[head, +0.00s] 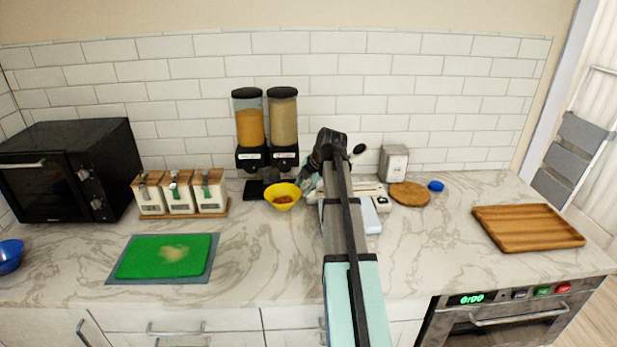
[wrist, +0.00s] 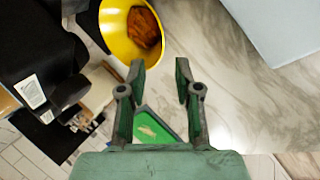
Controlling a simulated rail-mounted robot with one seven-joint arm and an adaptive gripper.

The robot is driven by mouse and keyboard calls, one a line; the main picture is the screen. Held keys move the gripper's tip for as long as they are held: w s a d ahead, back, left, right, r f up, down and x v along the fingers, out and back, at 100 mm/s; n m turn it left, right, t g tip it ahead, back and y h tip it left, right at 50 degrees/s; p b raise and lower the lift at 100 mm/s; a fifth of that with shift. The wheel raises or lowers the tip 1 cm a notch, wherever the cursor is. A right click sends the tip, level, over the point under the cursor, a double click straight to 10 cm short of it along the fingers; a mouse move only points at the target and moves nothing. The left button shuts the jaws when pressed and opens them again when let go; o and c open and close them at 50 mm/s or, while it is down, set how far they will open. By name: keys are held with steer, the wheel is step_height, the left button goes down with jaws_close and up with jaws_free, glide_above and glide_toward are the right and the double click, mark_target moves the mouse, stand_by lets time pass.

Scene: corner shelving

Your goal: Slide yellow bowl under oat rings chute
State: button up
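The yellow bowl (head: 283,203) stands on the counter in front of the right side of the two-canister dispenser and holds orange-brown food. In the wrist view the bowl (wrist: 117,38) is at the top, just beyond my left fingertip; contact cannot be told. My gripper (wrist: 160,70) is open, with nothing between its fingers. In the head view my arm largely hides it, to the right of the bowl. The dispenser has an orange-filled left canister (head: 250,127) and a beige-filled right canister (head: 283,120). Their labels are too small to read, so I cannot tell which holds oat rings.
A rack of several wooden-lidded jars (head: 180,194) stands left of the dispenser. A green board (head: 150,257) lies at front left. A white appliance (head: 370,214) is partly behind my arm. A round wooden board (head: 410,194) and wooden tray (head: 528,227) lie right.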

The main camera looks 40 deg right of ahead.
mark_target(293, 203)
steer(key=p+x, duration=0.2)
steer(key=x, duration=0.9)
steer(key=shift+w+f+p, duration=0.1)
steer(key=shift+f+p, duration=0.25)
steer(key=shift+c, duration=0.3)
jaws_close()
